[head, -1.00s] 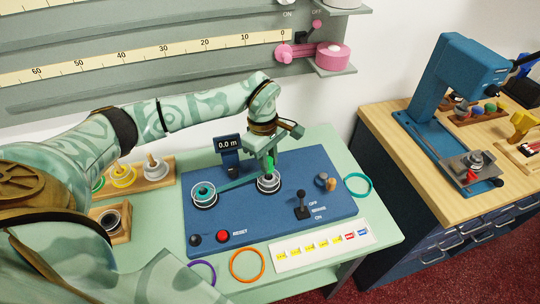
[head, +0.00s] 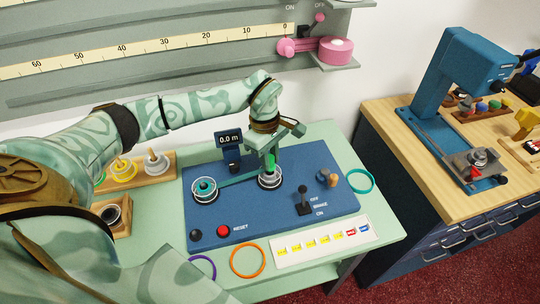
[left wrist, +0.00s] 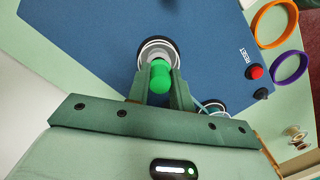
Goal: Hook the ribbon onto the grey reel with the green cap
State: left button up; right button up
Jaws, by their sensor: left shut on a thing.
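The grey reel (head: 270,182) sits on the right spindle of the blue machine. Its green cap (head: 271,162) stands up at my left gripper (head: 265,168). The teal ribbon (head: 236,182) runs from the teal reel (head: 204,188) on the left spindle to the grey reel and my fingers. In the left wrist view the green cap (left wrist: 161,76) shows between the fingers, with the grey reel (left wrist: 158,50) just beyond. My right gripper is out of view.
The blue machine plate (head: 320,165) carries a display reading 0.0 m (head: 229,138), a lever (head: 304,200) and a red reset button (head: 223,230). Several reels stand on a wooden rack (head: 140,175) at left. Orange (head: 248,260) and teal (head: 359,181) rings lie beside the plate.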

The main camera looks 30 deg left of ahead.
pick_arm(q)
jog(key=shift+f+b, duration=0.4)
jog(key=shift+f, duration=0.6)
jog(key=o, duration=1)
jog(key=shift+r, duration=0.1)
notch_tip(320, 180, up, 7)
jog(key=p, duration=0.6)
